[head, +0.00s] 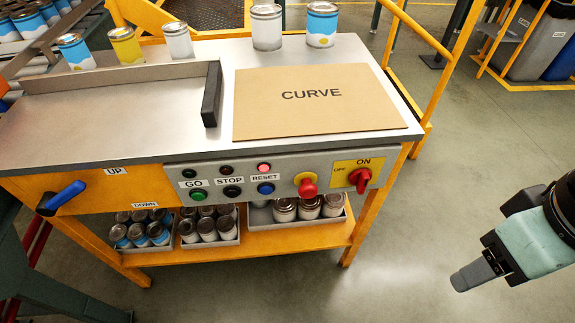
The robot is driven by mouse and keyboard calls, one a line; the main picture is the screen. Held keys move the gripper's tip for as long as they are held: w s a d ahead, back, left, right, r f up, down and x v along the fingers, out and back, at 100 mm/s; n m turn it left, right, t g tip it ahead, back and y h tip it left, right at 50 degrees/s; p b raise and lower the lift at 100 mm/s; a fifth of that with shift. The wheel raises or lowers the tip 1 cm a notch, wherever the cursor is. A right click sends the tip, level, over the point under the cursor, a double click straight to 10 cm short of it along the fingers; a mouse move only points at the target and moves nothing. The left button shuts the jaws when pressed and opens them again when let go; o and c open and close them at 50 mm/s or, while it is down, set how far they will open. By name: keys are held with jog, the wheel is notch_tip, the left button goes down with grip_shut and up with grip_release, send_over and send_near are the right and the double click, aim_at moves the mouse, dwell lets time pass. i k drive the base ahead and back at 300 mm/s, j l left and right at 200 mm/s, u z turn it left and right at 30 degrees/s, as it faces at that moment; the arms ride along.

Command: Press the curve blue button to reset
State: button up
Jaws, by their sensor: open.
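The blue reset button (265,188) sits on the front control panel (225,190) of the workbench, under the RESET label (264,177). A red lamp (263,167) above that label looks lit. The CURVE sign (318,98) lies on the bench top above the panel. My gripper (467,279) is at the lower right, pointing left, well to the right of the panel and apart from it. Its grey fingers overlap in this view, and nothing shows held between them.
Next to the reset button are the black stop button (232,192), the green go button (198,195), a red emergency knob (307,187) and a red rotary switch (359,178). A blue lever (66,194) is at left. Cans (266,27) stand on the bench. Floor between gripper and bench is clear.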

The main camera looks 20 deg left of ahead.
aim_at(265, 189)
jog(key=u, duration=1.35)
